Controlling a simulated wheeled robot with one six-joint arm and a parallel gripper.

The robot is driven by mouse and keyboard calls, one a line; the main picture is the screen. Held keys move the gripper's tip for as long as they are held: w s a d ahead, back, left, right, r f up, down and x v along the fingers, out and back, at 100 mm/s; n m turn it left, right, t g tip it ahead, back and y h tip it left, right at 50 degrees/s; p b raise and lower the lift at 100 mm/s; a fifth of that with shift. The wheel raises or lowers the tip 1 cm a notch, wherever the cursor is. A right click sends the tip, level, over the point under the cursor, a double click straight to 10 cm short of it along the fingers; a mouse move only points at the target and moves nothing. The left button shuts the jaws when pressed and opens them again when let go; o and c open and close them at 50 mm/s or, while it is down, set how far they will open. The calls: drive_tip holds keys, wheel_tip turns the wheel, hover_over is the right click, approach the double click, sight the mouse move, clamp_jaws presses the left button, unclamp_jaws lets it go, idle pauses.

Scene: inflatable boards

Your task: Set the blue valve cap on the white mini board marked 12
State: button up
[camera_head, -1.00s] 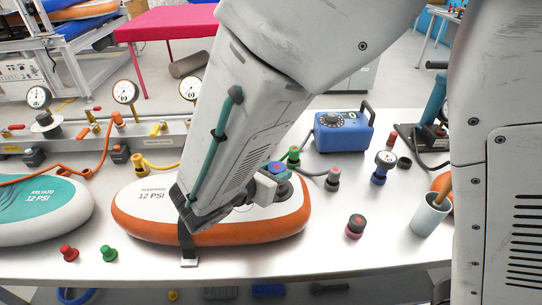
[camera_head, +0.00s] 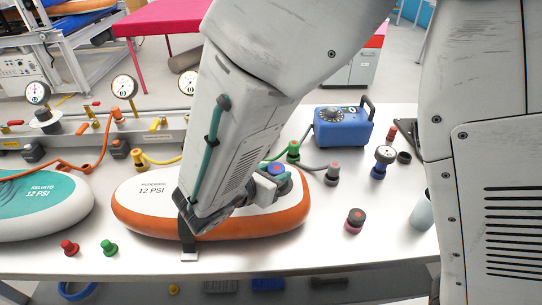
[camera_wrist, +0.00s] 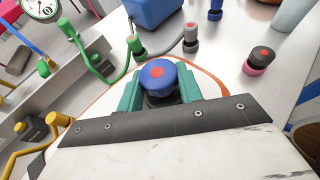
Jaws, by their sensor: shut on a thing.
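The white mini board (camera_head: 165,207) with an orange side lies on the table and its print reads "12 PSI". My arm hides part of its top. My gripper (camera_head: 272,181) is over its right end. In the wrist view its teal fingers (camera_wrist: 158,93) are shut on the blue valve cap (camera_wrist: 157,74), one finger on each side. The cap has a red dot on top and is upright. It also shows in the head view (camera_head: 279,168). Its underside is hidden, so I cannot tell whether it touches the board.
A teal and white board (camera_head: 45,210), also reading "12 PSI", lies at left. Red (camera_head: 69,248) and green (camera_head: 109,247) caps stand in front. A pink-black cap (camera_head: 354,220), blue pump box (camera_head: 343,127) and cup (camera_head: 421,210) are at right. A gauge rail (camera_head: 60,137) runs behind.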

drive_tip(key=shift+f, duration=0.3)
drive_tip(key=o, duration=1)
drive_tip(key=shift+o, duration=0.2)
drive_tip(key=v, duration=0.7)
drive_tip(key=shift+s+a+r, duration=0.1)
drive_tip(key=shift+s+a, duration=0.15)
drive_tip(key=shift+s, duration=0.05)
